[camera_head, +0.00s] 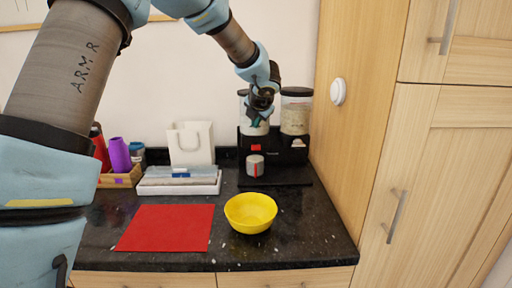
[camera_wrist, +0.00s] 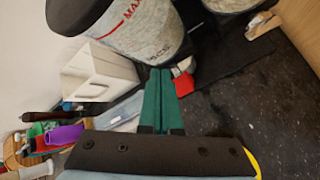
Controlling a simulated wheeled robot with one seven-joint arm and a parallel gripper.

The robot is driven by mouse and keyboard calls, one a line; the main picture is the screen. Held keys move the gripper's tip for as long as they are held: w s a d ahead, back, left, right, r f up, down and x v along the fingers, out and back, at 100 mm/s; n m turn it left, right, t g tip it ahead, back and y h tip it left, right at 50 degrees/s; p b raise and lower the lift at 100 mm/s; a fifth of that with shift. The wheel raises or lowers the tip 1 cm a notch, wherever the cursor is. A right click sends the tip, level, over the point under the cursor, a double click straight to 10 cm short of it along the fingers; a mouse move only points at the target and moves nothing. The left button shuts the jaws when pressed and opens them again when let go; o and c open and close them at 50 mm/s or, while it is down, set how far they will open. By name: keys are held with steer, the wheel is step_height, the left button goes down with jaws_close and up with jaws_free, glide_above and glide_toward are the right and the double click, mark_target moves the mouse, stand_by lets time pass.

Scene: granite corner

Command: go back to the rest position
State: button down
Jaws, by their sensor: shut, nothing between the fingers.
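My gripper (camera_head: 260,104) hangs at the end of my raised arm, in front of the left jar of the black dispenser (camera_head: 274,150). In the wrist view its two green fingers (camera_wrist: 158,98) are together with nothing between them. It is above the counter and apart from the yellow bowl (camera_head: 251,212), which stands on the counter at front centre. Part of the bowl's rim shows at the lower right of the wrist view (camera_wrist: 252,163).
A red mat (camera_head: 166,228) lies left of the bowl. A small can (camera_head: 255,166) stands at the dispenser. Tall wooden cabinets (camera_head: 440,180) close off the right.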

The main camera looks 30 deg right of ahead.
steer(key=s+a+f+n+g+y+b, duration=0.1)
steer(key=s+a+f+n+g+y, duration=0.15)
steer(key=a+n, duration=0.9)
steer(key=s+a+f+n+g+y, duration=0.1)
steer(key=a+f+n, duration=0.3)
steer(key=a+n, duration=0.75)
steer(key=s+a+f+n+g, duration=0.1)
steer(key=s+a+f+n, duration=0.1)
steer(key=s+a+n, duration=0.5)
steer(key=s+a+f+n+g+b, duration=0.1)
steer(key=s+a+f+n+g, duration=0.1)
steer(key=s+a+n, duration=0.6)
steer(key=a+n, duration=0.6)
steer(key=n, duration=0.3)
steer(key=shift+f+n+h, duration=0.35)
steer(key=shift+f+n, duration=0.05)
